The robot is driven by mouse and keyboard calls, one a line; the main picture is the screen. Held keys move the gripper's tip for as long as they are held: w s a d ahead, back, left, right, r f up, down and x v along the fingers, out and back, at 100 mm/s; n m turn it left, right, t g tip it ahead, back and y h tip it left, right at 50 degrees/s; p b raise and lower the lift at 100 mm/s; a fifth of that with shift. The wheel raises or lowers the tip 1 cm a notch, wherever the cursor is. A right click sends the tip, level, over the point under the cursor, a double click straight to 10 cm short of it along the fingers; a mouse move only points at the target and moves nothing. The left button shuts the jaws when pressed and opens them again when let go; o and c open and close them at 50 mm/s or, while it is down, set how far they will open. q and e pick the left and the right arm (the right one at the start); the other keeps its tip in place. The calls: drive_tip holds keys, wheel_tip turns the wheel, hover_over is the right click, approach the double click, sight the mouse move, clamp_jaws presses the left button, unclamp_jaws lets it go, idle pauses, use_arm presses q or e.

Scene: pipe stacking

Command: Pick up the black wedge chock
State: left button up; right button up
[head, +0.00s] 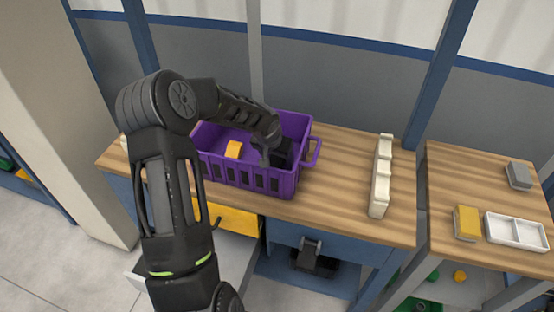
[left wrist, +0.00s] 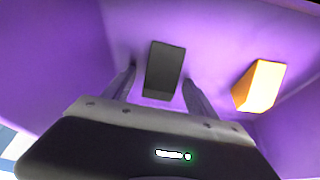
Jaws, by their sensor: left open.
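The black wedge chock (left wrist: 164,71) lies inside the purple crate (head: 233,177). In the left wrist view it sits between the two spread fingers of my left gripper (left wrist: 158,88), with a gap on each side. In the head view my left gripper (head: 267,158) reaches down into the right part of the crate, and a dark shape (head: 284,150) beside it looks like the chock, partly hidden by the gripper. My right gripper is not in either view.
A yellow block (head: 234,149) lies in the crate to the left of my gripper; it also shows in the left wrist view (left wrist: 259,86). The crate walls stand close around the gripper. A cream notched rack (head: 380,178) stands on the wooden table (head: 335,200) to the right.

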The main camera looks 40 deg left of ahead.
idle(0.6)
use_arm(q)
clamp_jaws()
idle(0.5)
